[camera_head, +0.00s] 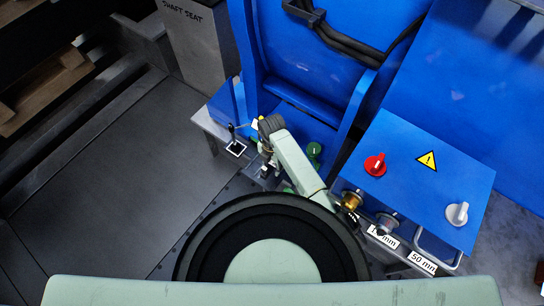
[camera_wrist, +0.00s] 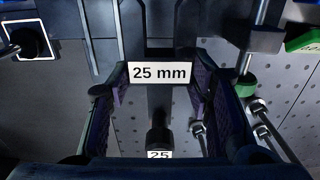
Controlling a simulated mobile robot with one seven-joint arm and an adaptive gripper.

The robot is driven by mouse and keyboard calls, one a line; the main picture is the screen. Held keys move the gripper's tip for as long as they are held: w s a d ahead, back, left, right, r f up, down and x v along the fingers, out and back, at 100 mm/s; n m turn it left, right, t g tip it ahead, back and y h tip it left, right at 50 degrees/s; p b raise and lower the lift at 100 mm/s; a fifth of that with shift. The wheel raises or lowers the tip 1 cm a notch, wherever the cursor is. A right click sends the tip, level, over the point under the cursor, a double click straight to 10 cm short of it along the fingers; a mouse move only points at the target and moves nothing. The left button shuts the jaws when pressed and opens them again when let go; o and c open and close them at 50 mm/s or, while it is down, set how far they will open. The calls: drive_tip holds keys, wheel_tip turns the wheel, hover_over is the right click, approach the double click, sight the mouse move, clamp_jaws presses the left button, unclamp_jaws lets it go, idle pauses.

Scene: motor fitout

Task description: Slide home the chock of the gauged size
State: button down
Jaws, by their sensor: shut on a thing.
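My gripper (camera_wrist: 160,88) is shut on a chock that bears a white "25 mm" label (camera_wrist: 160,72) in the wrist view. The padded fingers stand at the label's two ends. A dark stem with a round knob (camera_wrist: 158,138) lies below the label, above a smaller, partly hidden "25" label (camera_wrist: 159,154). In the head view my gripper (camera_head: 266,168) is low over the grey bench in front of the blue housing (camera_head: 305,125). The held chock is mostly hidden there. I cannot tell whether it touches the bench or a slot.
A black lever on a white-edged square (camera_head: 236,148) stands left of my gripper, a green knob (camera_head: 314,150) right. The blue control box (camera_head: 420,180) has red and grey knobs. "50 mm" (camera_head: 422,262) and partly hidden "mm" labels lie before it. A "SHAFT SEAT" post (camera_head: 195,45) stands behind.

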sight(272, 175)
drive_tip(key=shift+d+r, duration=0.1)
idle(0.3)
drive_tip(key=shift+f+b, duration=1.8)
drive_tip(key=shift+f, duration=1.35)
drive_tip(key=shift+f, duration=0.4)
drive_tip(key=c, duration=0.7)
unclamp_jaws()
